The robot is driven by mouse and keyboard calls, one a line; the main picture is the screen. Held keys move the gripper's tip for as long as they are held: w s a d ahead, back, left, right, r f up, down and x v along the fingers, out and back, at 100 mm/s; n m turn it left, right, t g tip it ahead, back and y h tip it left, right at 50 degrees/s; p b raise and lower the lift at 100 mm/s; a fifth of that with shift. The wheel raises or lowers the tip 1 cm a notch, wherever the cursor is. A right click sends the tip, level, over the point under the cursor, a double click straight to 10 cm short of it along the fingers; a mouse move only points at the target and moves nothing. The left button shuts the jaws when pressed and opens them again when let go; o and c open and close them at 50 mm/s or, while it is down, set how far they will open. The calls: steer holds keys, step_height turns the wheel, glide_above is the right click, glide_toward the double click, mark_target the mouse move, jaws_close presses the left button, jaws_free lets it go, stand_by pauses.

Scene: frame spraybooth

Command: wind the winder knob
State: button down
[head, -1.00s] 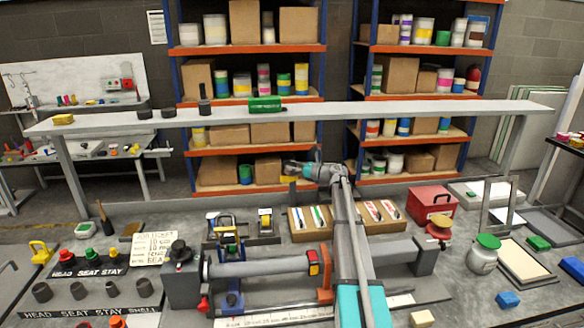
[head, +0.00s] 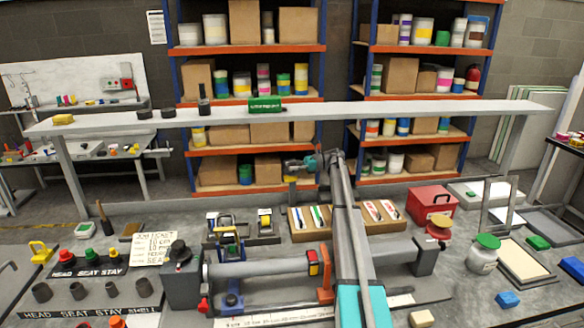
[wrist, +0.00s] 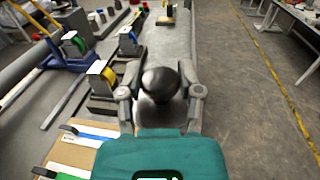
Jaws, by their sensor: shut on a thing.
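A dark, glossy round knob (wrist: 160,84) sits between the two grey fingers of my gripper (wrist: 161,70) in the wrist view. The fingers are closed in on it from both sides. What the knob is mounted on is mostly hidden behind it and the gripper. In the head view my gripper (head: 293,164) is small and far off, at the back edge of the bench and below the raised shelf. The knob cannot be made out clearly there.
The raised shelf (head: 370,110) spans above the gripper and carries a green box (head: 266,105). A clamped grey tube (head: 262,266) and a tray of coloured strips (head: 298,225) lie nearer on the bench. Tape holders (wrist: 103,80) stand left of the gripper in the wrist view.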

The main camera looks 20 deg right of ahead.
steer(key=shift+w+n+g, duration=0.1)
steer(key=shift+n+g, duration=0.3)
steer(key=shift+g, duration=0.2)
steer(key=shift+c, duration=1.3)
jaws_free()
steer(key=shift+s+m+t, duration=0.2)
steer(key=shift+m+t, duration=0.3)
steer(key=shift+t, duration=0.3)
